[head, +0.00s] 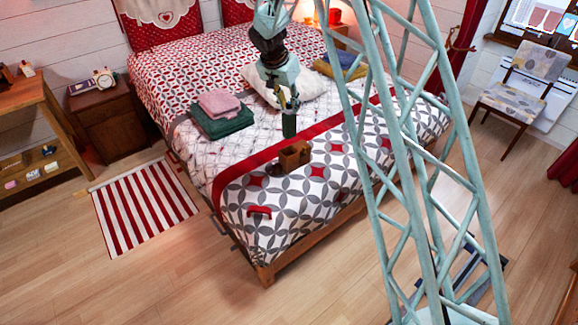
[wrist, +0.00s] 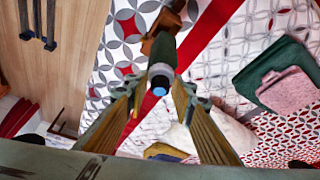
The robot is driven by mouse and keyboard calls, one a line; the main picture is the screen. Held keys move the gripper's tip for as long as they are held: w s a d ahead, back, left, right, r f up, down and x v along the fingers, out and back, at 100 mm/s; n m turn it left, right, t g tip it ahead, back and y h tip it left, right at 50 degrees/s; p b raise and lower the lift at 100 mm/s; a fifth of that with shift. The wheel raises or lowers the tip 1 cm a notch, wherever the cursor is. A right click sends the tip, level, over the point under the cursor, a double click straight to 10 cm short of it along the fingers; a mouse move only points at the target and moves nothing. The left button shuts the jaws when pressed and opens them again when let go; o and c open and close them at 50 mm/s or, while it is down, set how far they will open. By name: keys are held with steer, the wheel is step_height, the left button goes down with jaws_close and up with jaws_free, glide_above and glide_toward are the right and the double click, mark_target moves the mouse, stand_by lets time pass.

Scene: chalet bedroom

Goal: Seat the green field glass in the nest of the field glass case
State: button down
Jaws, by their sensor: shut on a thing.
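The green field glass (head: 289,125) hangs upright below my gripper (head: 288,101) in the head view, over the bed. In the wrist view the field glass (wrist: 162,57) shows as a dark tube with a blue round end, between the two fingers of my gripper (wrist: 160,92), which is shut on it. The brown field glass case (head: 295,156) stands on the bed near the red stripe, just below the glass. In the wrist view the case (wrist: 163,22) lies beyond the glass and is partly hidden by it. I cannot tell whether glass and case touch.
A green and pink folded stack (head: 222,118) lies left of my gripper on the bed. A white pillow (head: 300,85) lies behind. A small red object (head: 260,210) lies near the bed's front edge. The patterned cover around the case is mostly clear.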

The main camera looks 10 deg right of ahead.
mark_target(289, 133)
steer(key=shift+w+f, duration=0.1)
steer(key=shift+w, duration=0.25)
step_height(289, 133, down, 14)
steer(key=shift+f+b, duration=0.1)
steer(key=shift+b, duration=0.95)
steer(key=shift+f, duration=0.1)
steer(key=shift+f+b, duration=0.35)
steer(key=shift+f, duration=1.6)
steer(key=c, duration=2.2)
jaws_free()
